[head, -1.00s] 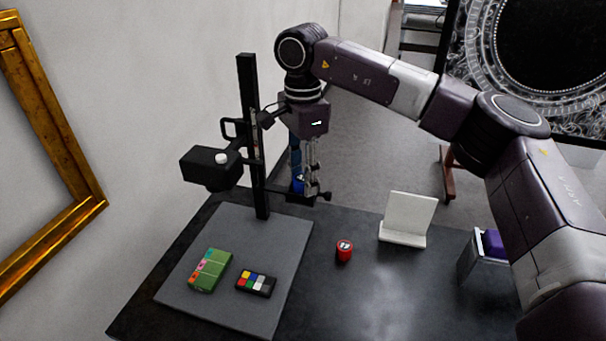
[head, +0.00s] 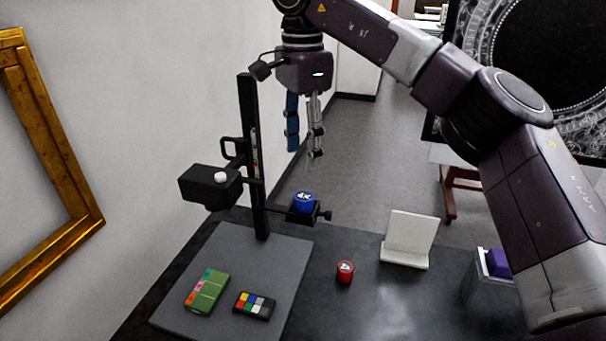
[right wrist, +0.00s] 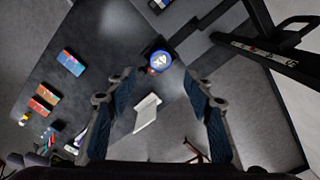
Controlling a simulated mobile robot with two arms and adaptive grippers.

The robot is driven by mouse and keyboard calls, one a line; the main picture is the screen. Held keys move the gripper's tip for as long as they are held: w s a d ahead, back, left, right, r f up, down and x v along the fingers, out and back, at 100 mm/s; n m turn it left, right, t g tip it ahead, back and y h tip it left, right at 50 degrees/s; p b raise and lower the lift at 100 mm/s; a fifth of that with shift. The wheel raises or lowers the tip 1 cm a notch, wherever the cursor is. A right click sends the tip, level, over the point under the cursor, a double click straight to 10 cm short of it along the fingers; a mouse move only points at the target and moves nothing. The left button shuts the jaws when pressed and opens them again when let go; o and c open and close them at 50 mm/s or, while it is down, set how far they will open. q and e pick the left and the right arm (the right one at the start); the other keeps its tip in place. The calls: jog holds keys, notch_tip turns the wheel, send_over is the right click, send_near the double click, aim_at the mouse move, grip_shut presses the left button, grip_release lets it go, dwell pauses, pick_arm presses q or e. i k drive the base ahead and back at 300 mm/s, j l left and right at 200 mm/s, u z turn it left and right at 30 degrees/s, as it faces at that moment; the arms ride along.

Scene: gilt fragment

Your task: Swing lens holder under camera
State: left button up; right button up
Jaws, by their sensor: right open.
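The copy stand's black column (head: 252,150) carries the boxy black camera (head: 210,186) on its left side. The lens holder (head: 322,215) sticks out to the right of the column, not under the camera, with a small knob at its end. A blue lens marked 4x (head: 303,202) sits upright in it; the right wrist view also shows this lens (right wrist: 159,61). My right gripper (head: 304,148) is open and empty, pointing down above the lens and apart from it. Its fingers also show in the right wrist view (right wrist: 160,88). My left gripper is out of view.
The grey base board (head: 235,262) holds a green box (head: 206,292) and a colour chart (head: 254,306). A red lens (head: 345,272), a white stand (head: 408,240) and a grey bin with a purple item (head: 497,263) are to the right. A gilt frame (head: 88,212) hangs at left.

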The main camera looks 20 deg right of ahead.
aim_at(290, 217)
jog(key=k+j, duration=0.2)
jog(key=k, duration=0.3)
jog(key=k+j, duration=0.2)
jog(key=k, duration=0.25)
jog(key=k+j, duration=0.2)
jog(key=k, duration=0.3)
